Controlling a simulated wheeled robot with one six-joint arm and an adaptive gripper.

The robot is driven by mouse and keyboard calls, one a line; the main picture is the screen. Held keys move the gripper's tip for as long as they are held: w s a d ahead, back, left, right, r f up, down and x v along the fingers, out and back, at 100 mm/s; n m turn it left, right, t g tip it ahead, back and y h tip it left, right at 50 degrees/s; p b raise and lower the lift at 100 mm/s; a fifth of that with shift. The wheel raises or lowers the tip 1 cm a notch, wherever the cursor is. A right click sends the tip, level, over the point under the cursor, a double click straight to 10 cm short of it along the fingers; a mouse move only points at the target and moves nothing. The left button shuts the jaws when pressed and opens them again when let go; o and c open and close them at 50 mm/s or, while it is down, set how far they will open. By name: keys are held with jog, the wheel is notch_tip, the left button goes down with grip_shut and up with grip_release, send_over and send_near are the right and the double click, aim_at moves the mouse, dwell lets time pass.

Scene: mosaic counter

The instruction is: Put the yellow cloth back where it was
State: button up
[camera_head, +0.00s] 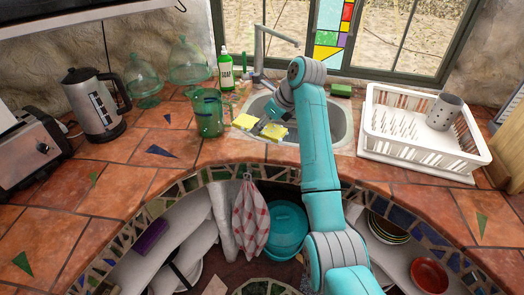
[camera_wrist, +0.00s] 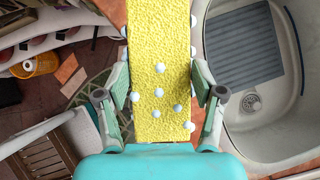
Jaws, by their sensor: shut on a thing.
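The yellow cloth (camera_wrist: 160,70) is a long flat strip with several white dots or blobs on it. It runs between the fingers of my gripper (camera_wrist: 160,105) in the wrist view. My gripper is shut on it. In the head view the cloth (camera_head: 274,132) shows as two yellow patches, with my gripper (camera_head: 259,127) between them, by the left front rim of the sink (camera_head: 341,139). How high it is above the counter cannot be told. The sink also shows at the right of the wrist view (camera_wrist: 288,140).
A green glass pitcher (camera_head: 208,113) stands close left of the cloth. A green soap bottle (camera_head: 225,72) and the faucet (camera_head: 259,45) are behind. A white dish rack (camera_head: 425,160) with a grey cup (camera_head: 444,111) stands right. Counter tiles (camera_head: 130,150) front left are clear.

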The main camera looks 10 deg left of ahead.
jog(key=shift+w+d+m, duration=0.3)
jog(key=shift+w+d, duration=0.1)
jog(key=shift+d, duration=0.2)
jog(key=shift+w+d+f+t, duration=0.1)
jog(key=shift+d+t, duration=0.1)
jog(key=shift+t, duration=0.1)
send_over(265, 150)
jog(key=d, duration=0.2)
jog(key=f, duration=0.5)
jog(key=shift+s+a, duration=0.2)
jog(key=shift+s, duration=0.2)
jog(key=shift+f, duration=2.3)
jog(key=o, duration=1.2)
